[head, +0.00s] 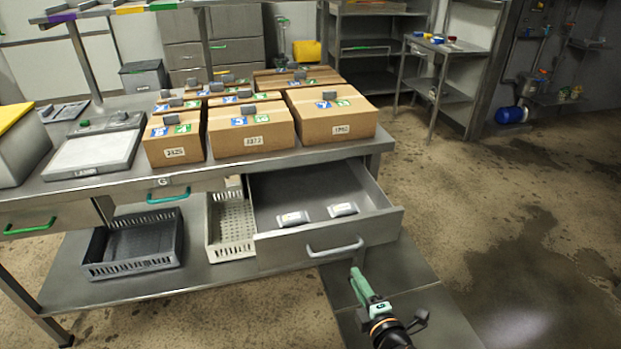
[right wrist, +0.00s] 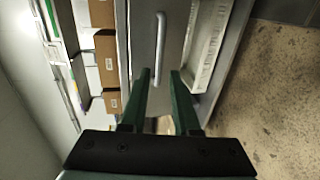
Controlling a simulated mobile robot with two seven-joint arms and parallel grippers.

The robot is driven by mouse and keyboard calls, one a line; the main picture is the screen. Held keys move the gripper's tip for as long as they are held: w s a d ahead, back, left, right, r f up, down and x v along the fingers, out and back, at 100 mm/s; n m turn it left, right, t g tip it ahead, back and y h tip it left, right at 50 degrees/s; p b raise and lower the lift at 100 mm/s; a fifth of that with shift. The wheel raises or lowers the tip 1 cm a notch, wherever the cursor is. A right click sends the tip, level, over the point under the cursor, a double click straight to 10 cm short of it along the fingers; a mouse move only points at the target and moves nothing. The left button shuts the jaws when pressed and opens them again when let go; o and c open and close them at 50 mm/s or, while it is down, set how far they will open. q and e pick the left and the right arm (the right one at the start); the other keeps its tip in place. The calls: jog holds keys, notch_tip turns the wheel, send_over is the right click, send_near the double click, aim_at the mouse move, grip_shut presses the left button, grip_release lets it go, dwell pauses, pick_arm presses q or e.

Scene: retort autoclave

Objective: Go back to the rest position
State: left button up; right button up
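My right gripper (head: 357,274) is in the lower right of the head view, in front of the pulled-out drawer (head: 385,230). In the right wrist view its two green fingers (right wrist: 160,78) are apart with nothing held between them. The drawer's bar handle (head: 335,248) also shows in the right wrist view (right wrist: 160,50), beyond the fingertips. Whether any finger touches it is hard to tell, but it looks apart. Two small pale packs (head: 293,218) (head: 342,210) lie in the open drawer. My left gripper is not in view.
The steel bench (head: 230,168) carries several cardboard boxes (head: 250,128) and a flat scale-like device (head: 95,150). A dark crate (head: 135,262) and a pale basket (head: 232,235) sit on the lower shelf. The floor (head: 520,210) to the right is open, with wet patches.

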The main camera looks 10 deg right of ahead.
jog(key=s+a+f+m+g+p, duration=0.1)
jog(key=s+m+g+p, duration=0.1)
jog(key=s+m, duration=0.3)
jog(key=s+a+f+m+g+y+p, duration=0.1)
jog(key=s+f+m+g+p, duration=0.1)
jog(key=s+m, duration=0.4)
jog(key=s+a+f+m+g+p, duration=0.1)
jog(key=s+m, duration=0.4)
jog(key=s, duration=0.5)
jog(key=shift+a+f+m+g+y+p, duration=0.2)
jog(key=shift+a+m+g+y+p, duration=0.1)
jog(key=shift+a+g+p, duration=0.35)
